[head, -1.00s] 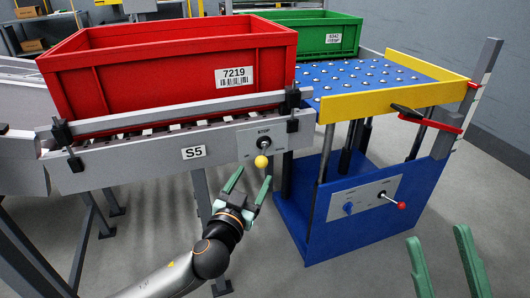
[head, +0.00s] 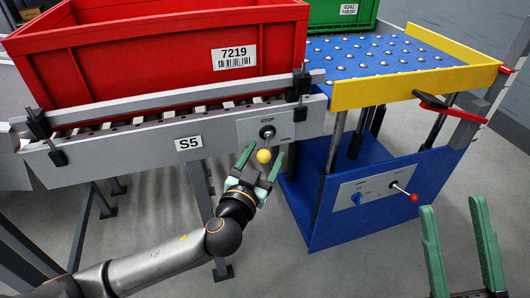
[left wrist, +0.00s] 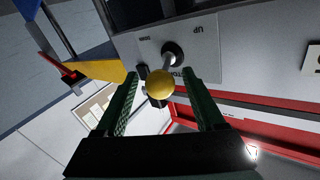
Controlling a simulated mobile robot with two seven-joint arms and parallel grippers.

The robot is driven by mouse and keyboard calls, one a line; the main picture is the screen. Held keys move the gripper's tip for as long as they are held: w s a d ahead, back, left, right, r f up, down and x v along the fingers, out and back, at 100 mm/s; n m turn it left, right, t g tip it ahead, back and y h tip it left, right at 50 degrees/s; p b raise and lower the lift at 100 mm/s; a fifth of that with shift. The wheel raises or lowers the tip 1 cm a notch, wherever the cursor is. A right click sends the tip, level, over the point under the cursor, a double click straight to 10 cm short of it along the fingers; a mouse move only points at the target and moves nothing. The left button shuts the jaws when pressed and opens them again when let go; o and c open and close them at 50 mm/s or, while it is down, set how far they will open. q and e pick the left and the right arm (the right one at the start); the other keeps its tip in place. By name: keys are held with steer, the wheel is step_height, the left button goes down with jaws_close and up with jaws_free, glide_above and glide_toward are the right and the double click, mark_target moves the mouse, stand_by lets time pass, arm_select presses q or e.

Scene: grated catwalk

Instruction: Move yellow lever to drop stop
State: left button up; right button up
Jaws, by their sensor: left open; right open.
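The yellow lever knob (head: 264,156) hangs below its black pivot on the grey STOP plate (head: 285,126) at the front of the conveyor. In the left wrist view the yellow knob (left wrist: 160,85) shows between the two green fingertips, with the plate behind it. My left gripper (head: 260,160) is open around the knob, and I see a gap on both sides of it in the left wrist view (left wrist: 160,80). My right gripper (head: 455,208) is open and empty at the lower right, well away from the lever.
A red crate (head: 150,65) labelled 7219 sits on the S5 conveyor (head: 100,150). To the right stands a blue ball-top lift table (head: 330,215) with a yellow rim and a red-knobbed lever (head: 412,197). A green crate (head: 325,12) is behind. Floor in front is clear.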

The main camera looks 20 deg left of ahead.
arm_select(q)
jaws_close()
stand_by(0.4)
